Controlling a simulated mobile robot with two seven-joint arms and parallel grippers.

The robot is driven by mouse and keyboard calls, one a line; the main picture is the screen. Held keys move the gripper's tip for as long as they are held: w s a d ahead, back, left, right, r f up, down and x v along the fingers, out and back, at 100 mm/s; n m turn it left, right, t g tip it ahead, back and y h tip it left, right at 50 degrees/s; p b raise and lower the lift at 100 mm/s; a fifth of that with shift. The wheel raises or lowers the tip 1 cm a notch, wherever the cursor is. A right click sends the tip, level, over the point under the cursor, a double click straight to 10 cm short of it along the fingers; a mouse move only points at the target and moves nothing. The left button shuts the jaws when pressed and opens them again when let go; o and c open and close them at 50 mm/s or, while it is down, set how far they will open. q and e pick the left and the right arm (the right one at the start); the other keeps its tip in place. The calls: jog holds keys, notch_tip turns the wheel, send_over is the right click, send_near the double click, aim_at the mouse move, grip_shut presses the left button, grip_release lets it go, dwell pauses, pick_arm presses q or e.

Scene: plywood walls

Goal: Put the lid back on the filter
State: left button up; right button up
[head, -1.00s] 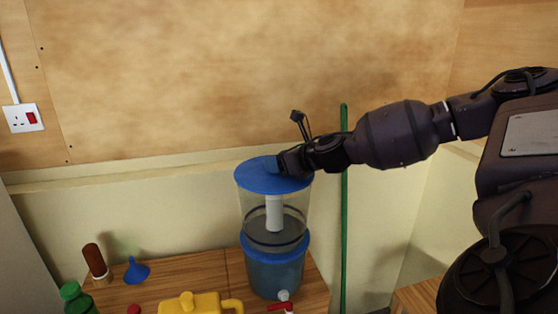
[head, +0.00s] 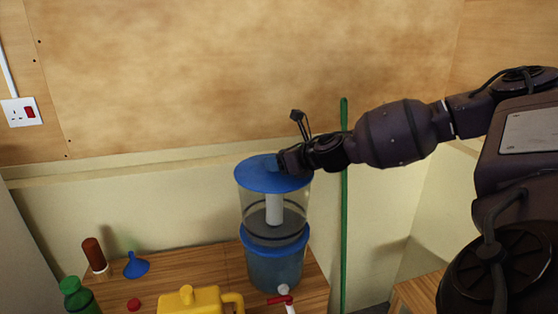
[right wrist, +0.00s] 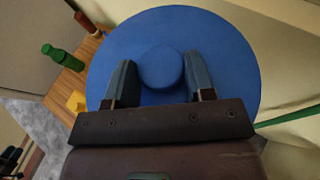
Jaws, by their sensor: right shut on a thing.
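The water filter (head: 275,265) stands on the wooden table in the head view, with a clear upper chamber, a white inner column, a blue middle ring and a red-handled tap. The blue round lid (head: 262,178) is level at the top of the clear chamber. Whether its rim touches the chamber all round cannot be told. My right gripper (head: 284,161) is shut on the lid's knob. In the right wrist view, the fingers (right wrist: 160,64) are on both sides of the round knob, over the blue lid (right wrist: 220,45). My left gripper is not in view.
A yellow jug (head: 200,301), a red cap (head: 134,304), a blue funnel (head: 136,265), a brown bottle (head: 94,253) and a green bottle (head: 77,296) stand left of the filter. A green pole (head: 344,220) is close on its right. The wall is behind.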

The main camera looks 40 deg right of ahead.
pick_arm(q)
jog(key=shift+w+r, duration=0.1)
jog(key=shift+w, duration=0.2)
pick_arm(e)
jog(key=shift+f, duration=0.2)
jog(key=o, duration=1.1)
jog(key=shift+c, duration=0.2)
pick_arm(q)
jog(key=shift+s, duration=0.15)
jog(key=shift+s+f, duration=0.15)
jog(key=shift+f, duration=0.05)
pick_arm(e)
jog(key=shift+s, duration=0.1)
